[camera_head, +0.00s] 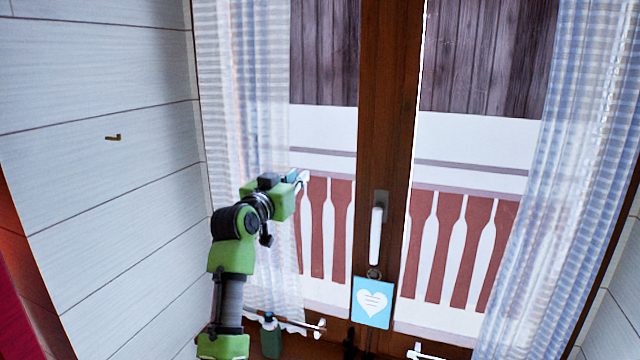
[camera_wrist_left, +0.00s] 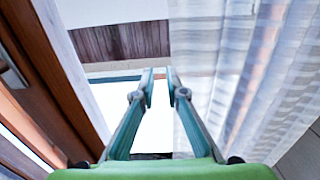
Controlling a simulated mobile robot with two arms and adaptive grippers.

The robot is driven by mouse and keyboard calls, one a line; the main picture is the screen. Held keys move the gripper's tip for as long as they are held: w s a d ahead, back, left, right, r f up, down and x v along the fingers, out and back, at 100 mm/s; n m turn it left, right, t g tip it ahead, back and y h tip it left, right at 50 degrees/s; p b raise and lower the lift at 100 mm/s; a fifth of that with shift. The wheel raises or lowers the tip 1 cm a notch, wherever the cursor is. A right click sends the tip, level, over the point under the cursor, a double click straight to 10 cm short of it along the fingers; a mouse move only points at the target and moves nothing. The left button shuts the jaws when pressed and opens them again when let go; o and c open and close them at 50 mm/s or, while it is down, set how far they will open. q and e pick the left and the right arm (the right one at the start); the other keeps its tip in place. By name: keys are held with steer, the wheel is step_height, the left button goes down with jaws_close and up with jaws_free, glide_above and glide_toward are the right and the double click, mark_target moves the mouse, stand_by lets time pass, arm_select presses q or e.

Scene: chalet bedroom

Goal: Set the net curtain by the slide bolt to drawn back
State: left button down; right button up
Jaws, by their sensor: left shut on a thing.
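A sheer net curtain (camera_head: 240,90) with pale stripes hangs at the left side of the window, spread over part of the left pane. My left gripper (camera_head: 300,179) is at this curtain's inner edge. In the left wrist view the fingers (camera_wrist_left: 160,76) are nearly together, with the curtain (camera_wrist_left: 240,80) just to their right. The jaws are shut on the curtain's edge, though the pinched cloth is hard to make out. A second net curtain (camera_head: 560,160) hangs at the right side. I cannot clearly make out a slide bolt. My right gripper is not in view.
The brown window frame has a white handle (camera_head: 376,232) with a blue heart sign (camera_head: 372,302) hanging below it. A green bottle (camera_head: 270,338) stands low beneath the left curtain. A small brass hook (camera_head: 113,137) is on the left plank wall.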

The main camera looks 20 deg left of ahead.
arm_select(q)
steer(key=a+b, duration=0.1)
steer(key=a, duration=0.4)
steer(key=a+b, duration=0.1)
steer(key=a, duration=0.4)
steer(key=a+b, duration=0.1)
steer(key=a, duration=0.4)
steer(key=shift+w+a, duration=0.2)
steer(key=shift+w, duration=0.05)
steer(key=shift+a, duration=0.65)
steer(key=shift+r, duration=0.1)
steer(key=shift+a, duration=0.1)
steer(key=c, duration=2)
jaws_free()
steer(key=shift+a, duration=0.2)
